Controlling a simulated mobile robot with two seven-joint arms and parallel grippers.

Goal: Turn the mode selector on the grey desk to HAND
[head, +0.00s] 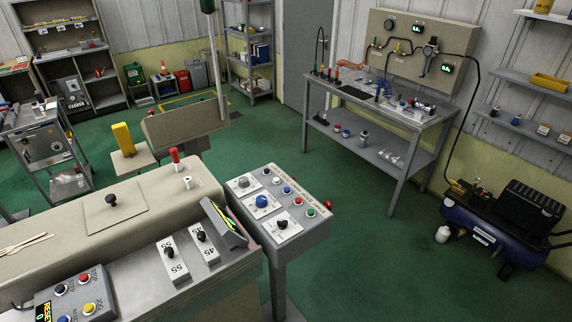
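The grey desk (320,229) stands on a leg just right of the beige machine, its sloped top facing me. Three knobs on pale plates run down its left side: a grey one (243,182) at the back, a blue one (262,201) in the middle and a black one (283,224) at the front. The plate lettering is too small to read, so I cannot tell which knob is the mode selector or where it points. Small coloured buttons, including a red one (297,201) and a green one (311,212), sit beside them. Neither gripper is in view.
The beige machine (60,245) fills the lower left, with black-knobbed levers (170,252) and a tilted display (224,222) close to the desk. A button box (75,297) is at the front. A workbench (386,113) and blue compressor (490,235) stand behind. Green floor right of the desk is clear.

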